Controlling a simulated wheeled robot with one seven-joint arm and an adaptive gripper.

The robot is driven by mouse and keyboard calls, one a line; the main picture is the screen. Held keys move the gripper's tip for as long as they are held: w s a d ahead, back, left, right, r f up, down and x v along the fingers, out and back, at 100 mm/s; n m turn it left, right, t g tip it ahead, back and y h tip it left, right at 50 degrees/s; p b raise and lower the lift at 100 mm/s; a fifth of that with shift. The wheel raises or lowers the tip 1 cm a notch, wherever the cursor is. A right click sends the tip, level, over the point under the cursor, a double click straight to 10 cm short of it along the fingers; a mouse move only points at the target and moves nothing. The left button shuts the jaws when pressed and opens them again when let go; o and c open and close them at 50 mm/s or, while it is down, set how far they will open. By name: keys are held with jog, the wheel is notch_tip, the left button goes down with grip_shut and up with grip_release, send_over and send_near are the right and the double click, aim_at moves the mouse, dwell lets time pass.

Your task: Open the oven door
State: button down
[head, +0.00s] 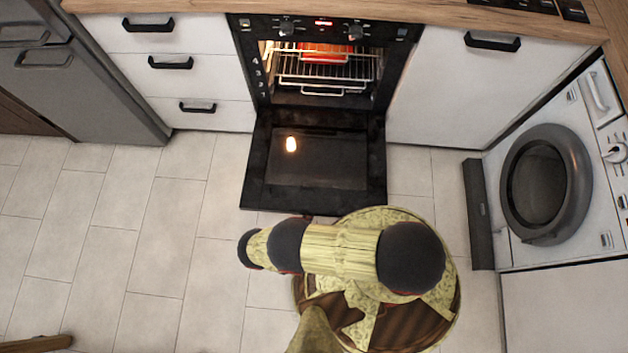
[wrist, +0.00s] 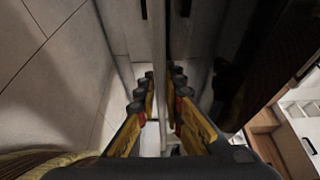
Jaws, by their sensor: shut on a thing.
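The oven (head: 325,65) is lit inside and shows wire racks. Its dark door (head: 315,160) hangs wide open, folded down toward the floor with its inner face up and a lamp reflection in the glass. The door's handle side is hidden in the head view, and so is my gripper, behind the door edge and my arm. In the wrist view my gripper (wrist: 162,88) has its yellow fingers closed around a narrow pale bar, which looks like the oven door handle (wrist: 160,45). Its exact contact is dim and hard to make out.
White drawers (head: 175,70) stand left of the oven, with a grey fridge (head: 75,75) beyond. A white cabinet (head: 465,90) is at the right. A washing machine (head: 545,185) stands at the far right, its round door shut.

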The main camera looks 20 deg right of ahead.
jog(key=shift+a+f, duration=0.1)
jog(key=shift+f, duration=0.05)
jog(key=shift+w, duration=0.1)
jog(key=c, duration=1.5)
grip_release()
jog(key=shift+c, duration=0.2)
jog(key=v, duration=0.7)
jog(key=shift+s+a, duration=0.15)
jog(key=shift+s, duration=0.1)
